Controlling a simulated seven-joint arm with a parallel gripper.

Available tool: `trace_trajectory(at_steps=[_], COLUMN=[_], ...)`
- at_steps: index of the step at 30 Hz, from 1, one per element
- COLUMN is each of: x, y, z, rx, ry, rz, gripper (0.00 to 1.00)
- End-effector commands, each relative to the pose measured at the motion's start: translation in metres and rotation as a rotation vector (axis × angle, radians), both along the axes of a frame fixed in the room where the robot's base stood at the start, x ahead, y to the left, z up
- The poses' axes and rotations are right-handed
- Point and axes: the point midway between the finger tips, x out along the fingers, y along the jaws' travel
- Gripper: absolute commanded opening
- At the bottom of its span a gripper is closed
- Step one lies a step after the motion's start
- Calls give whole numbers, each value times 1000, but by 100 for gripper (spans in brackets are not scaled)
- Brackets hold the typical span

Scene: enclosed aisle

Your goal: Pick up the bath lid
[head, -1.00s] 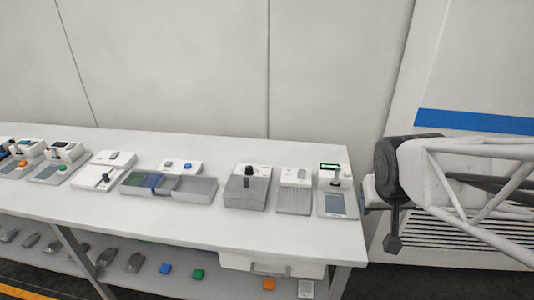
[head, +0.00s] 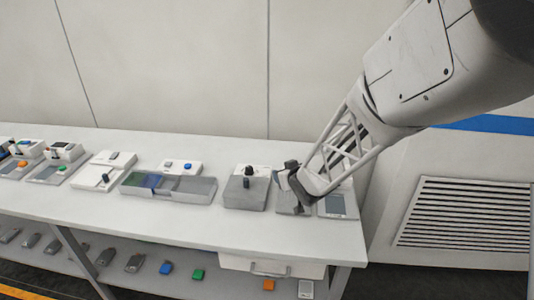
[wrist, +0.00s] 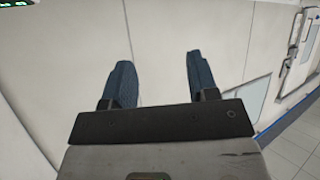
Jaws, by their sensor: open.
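The likely bath lid (head: 240,199) is a flat grey cover with a small dark upright handle, on a bench unit with a black knob behind it. I cannot tell for certain that it is the bath lid. My gripper (head: 285,174) is just right of this lid in the head view, over the neighbouring unit, seemingly apart from the lid. In the wrist view my gripper (wrist: 160,78) has its two blue-grey fingers spread, with nothing between them.
The white bench (head: 130,222) carries several devices in a row. Left of the lid is a long grey tray (head: 196,190). Right of it, a device with a grey screen (head: 336,205) stands near the bench end. A lower shelf holds small coloured blocks. The bench front is clear.

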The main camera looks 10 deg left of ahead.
Motion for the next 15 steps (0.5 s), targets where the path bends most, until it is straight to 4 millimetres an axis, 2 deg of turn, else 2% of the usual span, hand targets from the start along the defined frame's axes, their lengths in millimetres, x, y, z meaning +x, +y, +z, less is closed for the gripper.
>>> trace_trajectory(at_steps=[1, 6, 10, 15], x=[4, 10, 10, 10], y=[14, 57, 78, 90], z=[-13, -44, -60, -68], rx=[20, 97, 143, 172], ry=[-12, -66, -89, -105], rz=[33, 142, 201, 233], gripper=[54, 54, 54, 54])
